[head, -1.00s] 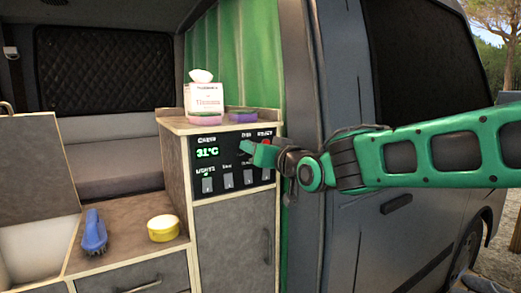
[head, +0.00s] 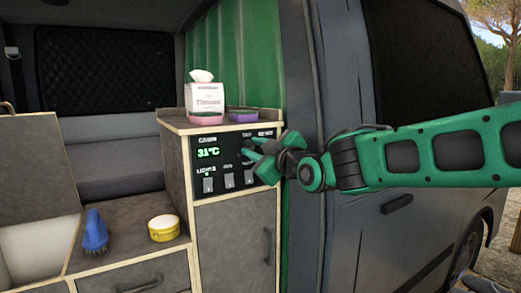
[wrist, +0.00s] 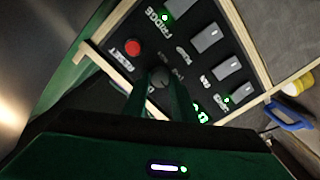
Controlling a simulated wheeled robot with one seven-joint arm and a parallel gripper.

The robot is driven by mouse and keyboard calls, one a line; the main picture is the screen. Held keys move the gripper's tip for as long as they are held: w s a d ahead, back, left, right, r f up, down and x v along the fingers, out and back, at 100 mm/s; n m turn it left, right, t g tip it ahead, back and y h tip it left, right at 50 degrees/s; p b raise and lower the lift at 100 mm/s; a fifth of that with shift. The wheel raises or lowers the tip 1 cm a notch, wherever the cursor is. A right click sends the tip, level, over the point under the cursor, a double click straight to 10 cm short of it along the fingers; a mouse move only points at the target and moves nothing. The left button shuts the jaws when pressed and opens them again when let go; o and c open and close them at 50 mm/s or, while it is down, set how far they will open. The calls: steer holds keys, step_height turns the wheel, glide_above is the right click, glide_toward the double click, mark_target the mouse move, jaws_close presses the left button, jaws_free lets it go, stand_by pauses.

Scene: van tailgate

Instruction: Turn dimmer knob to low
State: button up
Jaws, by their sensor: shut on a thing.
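The dimmer knob (wrist: 159,78) is a small dark round knob on the black control panel (head: 222,190). In the wrist view it sits between the two green fingertips of my gripper (wrist: 160,90), which is shut on it. In the head view my gripper (head: 252,149) reaches the panel's upper right from the right and hides the knob. The knob's pointer and its low mark are too small to read.
A red reset button (wrist: 133,47) is close beside the fingers. A tissue box (head: 206,97) stands on the cabinet top. A blue brush (head: 95,232) and yellow tin (head: 163,228) lie lower left.

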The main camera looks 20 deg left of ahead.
steer(key=n, duration=0.4)
steer(key=shift+w+d+f+n, duration=0.1)
steer(key=shift+w+d+n, duration=0.2)
steer(key=shift+w+d, duration=0.05)
stand_by(0.4)
steer(key=o, duration=1)
steer(key=shift+w, duration=0.1)
steer(key=shift+o, duration=0.2)
steer(key=shift+s+a, duration=0.1)
steer(key=shift+s, duration=0.1)
steer(key=shift+s, duration=0.1)
steer(key=v, duration=1)
steer(key=shift+s+d, duration=0.2)
steer(key=shift+d, duration=0.15)
